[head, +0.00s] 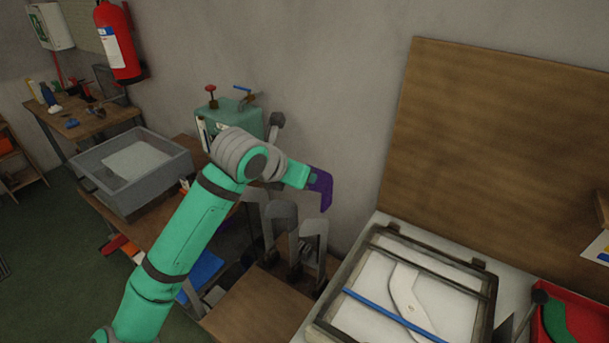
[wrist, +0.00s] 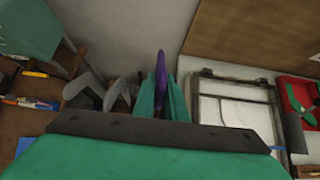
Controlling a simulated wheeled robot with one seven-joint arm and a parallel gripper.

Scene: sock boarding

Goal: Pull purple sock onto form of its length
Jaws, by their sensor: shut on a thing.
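The purple sock (head: 321,187) hangs from the end of my gripper (head: 304,176), bent downward at its far end. In the wrist view the sock (wrist: 161,75) stands up between the two green fingers of my gripper (wrist: 163,95), which are shut on it. Several grey sock forms (head: 283,216) stand upright below and to the left of the sock, on a wooden bench. In the wrist view the forms (wrist: 84,88) are left of the fingers. The sock appears apart from the forms, above them. My arm hides part of the forms' surroundings.
A framed press (head: 402,290) with a white bed and a blue bar stands at the right. A red tray (head: 575,318) holds a green piece at the far right. A grey bin (head: 130,170) and a green machine (head: 232,117) stand at the left. The wall is close behind.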

